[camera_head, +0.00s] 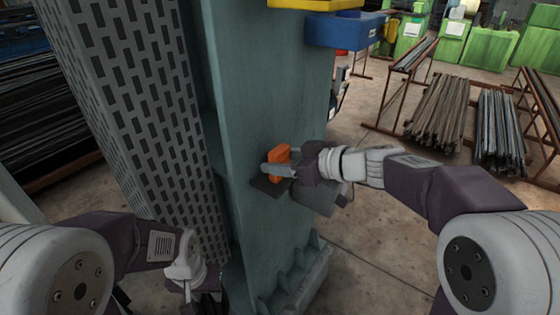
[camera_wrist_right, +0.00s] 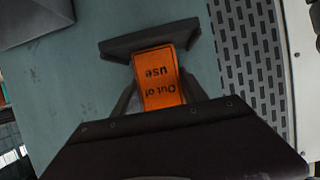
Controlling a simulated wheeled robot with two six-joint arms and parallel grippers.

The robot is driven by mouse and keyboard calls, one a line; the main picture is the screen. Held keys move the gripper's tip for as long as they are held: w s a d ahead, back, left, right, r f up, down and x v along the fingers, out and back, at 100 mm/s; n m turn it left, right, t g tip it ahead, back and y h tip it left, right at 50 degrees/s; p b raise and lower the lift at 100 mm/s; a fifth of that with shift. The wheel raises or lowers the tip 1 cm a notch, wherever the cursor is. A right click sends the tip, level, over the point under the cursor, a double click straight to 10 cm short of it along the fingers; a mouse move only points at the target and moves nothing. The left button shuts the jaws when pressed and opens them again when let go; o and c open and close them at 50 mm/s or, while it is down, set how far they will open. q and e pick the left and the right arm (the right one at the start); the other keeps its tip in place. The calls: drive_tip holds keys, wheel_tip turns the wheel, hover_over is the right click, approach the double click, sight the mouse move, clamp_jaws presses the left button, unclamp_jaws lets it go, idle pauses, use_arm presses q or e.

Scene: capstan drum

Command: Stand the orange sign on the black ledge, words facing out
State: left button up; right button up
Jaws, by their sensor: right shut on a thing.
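The orange sign (camera_head: 279,154) is between the fingers of my right gripper (camera_head: 277,170), in front of the green steel column. In the right wrist view the sign (camera_wrist_right: 162,90) reads "Out of use", upside down in that picture, with a dark finger on each side. The black ledge (camera_head: 268,187) juts from the column just below the sign; in the right wrist view the ledge (camera_wrist_right: 125,44) lies at the sign's far end. I cannot tell whether sign and ledge touch. My left gripper (camera_head: 198,298) hangs low at the bottom, its fingers unclear.
The green column (camera_head: 232,90) fills the middle, with a perforated grey panel (camera_head: 135,100) to its left. A grey bin-like object (camera_head: 318,197) sits right of the ledge. Blue (camera_head: 345,30) and yellow (camera_head: 315,3) bins are above. Floor to the right is open before stacked bars (camera_head: 447,110).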

drive_tip(key=shift+f+b, duration=0.15)
drive_tip(key=shift+b, duration=0.2)
drive_tip(key=o, duration=1.4)
drive_tip(key=shift+s+r+p, duration=0.1)
drive_tip(key=shift+r+p, duration=0.3)
drive_tip(key=shift+p, duration=0.05)
drive_tip(key=b+v, duration=0.1)
drive_tip(key=v, duration=1.1)
drive_tip(key=shift+f, duration=0.1)
